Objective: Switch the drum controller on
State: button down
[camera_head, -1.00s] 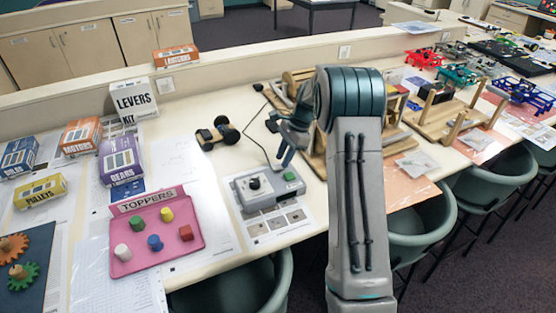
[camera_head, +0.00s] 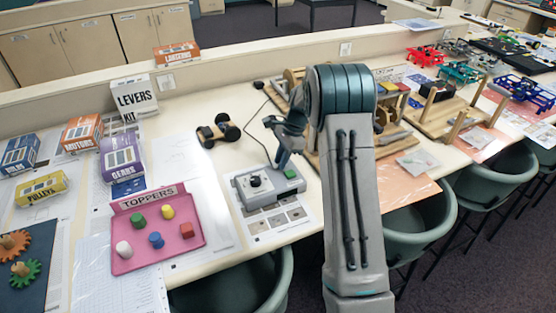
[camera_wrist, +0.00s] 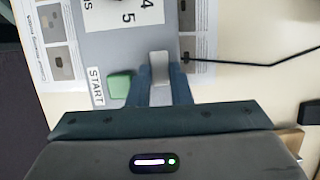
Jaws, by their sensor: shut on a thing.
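The drum controller (camera_head: 268,201) is a grey box with a black dial (camera_head: 254,182) and a green button (camera_head: 290,173), lying on a printed sheet. In the wrist view the controller face (camera_wrist: 110,45) shows the green button (camera_wrist: 120,85) beside a START label. A pale grey lever (camera_wrist: 159,62) stands at the controller's edge, between my fingers. My gripper (camera_wrist: 160,78) is shut on this lever, with one finger on each side. It also shows in the head view (camera_head: 282,160) at the controller's back edge, where the lever cannot be made out.
A black cable runs from the controller's back. A wheeled toy (camera_head: 218,131) stands behind it. A pink toppers tray (camera_head: 130,262) lies to the left, and wooden frames (camera_head: 310,150) stand to the right behind my arm. Kit boxes (camera_head: 122,158) line the left.

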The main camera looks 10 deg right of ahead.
jog(key=shift+s+a+t+h+b, duration=0.2)
jog(key=shift+h+b, duration=0.1)
jog(key=shift+h, duration=0.7)
jog(key=shift+s+a+t+h+b, duration=0.1)
jog(key=shift+a+h+b, duration=0.15)
jog(key=shift+h, duration=0.75)
jog(key=c, duration=1.6)
grip_release()
jog(key=shift+d, duration=0.1)
jog(key=shift+r, duration=0.1)
